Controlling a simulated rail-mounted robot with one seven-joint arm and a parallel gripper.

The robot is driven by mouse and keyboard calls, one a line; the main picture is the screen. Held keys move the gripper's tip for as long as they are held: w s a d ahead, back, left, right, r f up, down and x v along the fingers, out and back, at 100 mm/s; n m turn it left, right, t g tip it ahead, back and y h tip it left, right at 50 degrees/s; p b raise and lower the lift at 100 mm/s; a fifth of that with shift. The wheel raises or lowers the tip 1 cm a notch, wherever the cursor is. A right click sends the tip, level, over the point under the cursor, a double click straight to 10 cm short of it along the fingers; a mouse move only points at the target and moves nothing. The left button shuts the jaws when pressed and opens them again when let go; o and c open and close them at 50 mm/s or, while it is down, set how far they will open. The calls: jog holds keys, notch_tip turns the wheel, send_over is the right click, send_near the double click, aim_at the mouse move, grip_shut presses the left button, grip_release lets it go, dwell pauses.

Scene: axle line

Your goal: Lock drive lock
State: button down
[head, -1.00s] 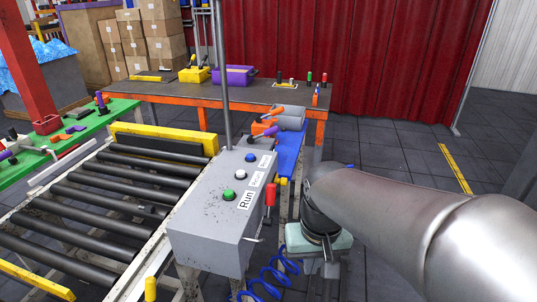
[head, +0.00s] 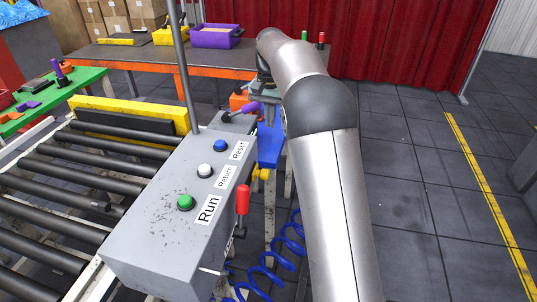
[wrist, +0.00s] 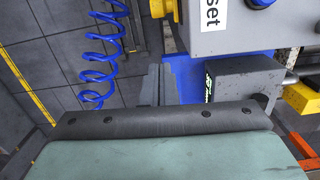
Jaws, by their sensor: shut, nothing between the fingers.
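My gripper (head: 263,92) is at the far end of the console, above the blue rail, partly hidden behind my arm in the head view. In the wrist view its narrow grey fingers (wrist: 158,86) are together and hold nothing. A purple-handled lever (head: 248,107) lies just left of my gripper, by an orange part. A red-handled lever (head: 242,201) stands upright on the right side of the grey console. No label shows which lever is the drive lock. In the wrist view a dark block (wrist: 235,85) sits right of the fingers, apart from them.
The grey console (head: 150,205) carries green, white and blue buttons and a pole. The roller conveyor (head: 70,190) lies left of it. A blue coiled hose (head: 272,268) hangs at its right. An orange-edged workbench (head: 140,55) stands behind. Floor to the right is clear.

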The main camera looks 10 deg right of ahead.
jog(key=shift+s, duration=0.15)
send_near(261, 174)
jog(key=w+d+f, duration=0.3)
jog(key=w, duration=0.1)
jog(key=f, duration=0.1)
jog(key=s+f+p, duration=0.1)
jog(key=s+a+f, duration=0.1)
jog(key=shift+f, duration=0.25)
